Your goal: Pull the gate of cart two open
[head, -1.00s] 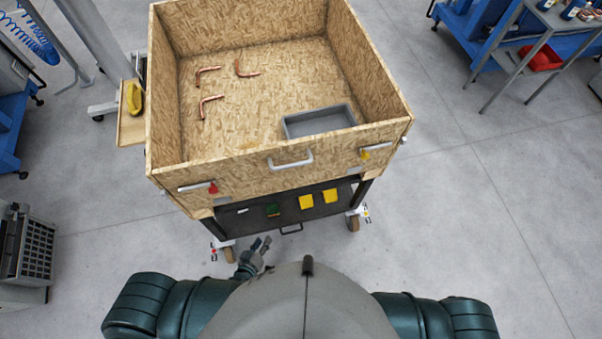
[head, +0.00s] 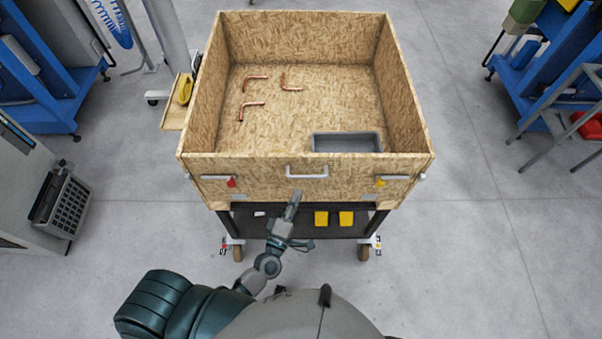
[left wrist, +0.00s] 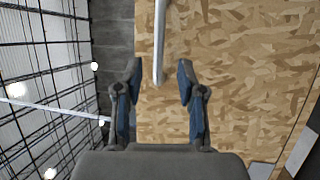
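The cart is a chipboard box on a dark wheeled frame, and its front panel, the gate (head: 345,190), stands upright. A light grey handle (head: 307,176) is fixed across the middle of the gate. My left gripper (head: 295,197) is just below the handle, in front of the gate. In the left wrist view, my left gripper (left wrist: 158,78) has its two fingers spread apart, with nothing held. The handle (left wrist: 159,45) lies ahead, in line with the gap between the fingers. My right gripper is out of view.
A red latch (head: 231,183) and a yellow latch (head: 380,183) sit at the gate's ends. Inside the box are copper tubes (head: 252,105) and a grey bin (head: 347,143). Yellow blocks (head: 321,218) lie on the lower shelf.

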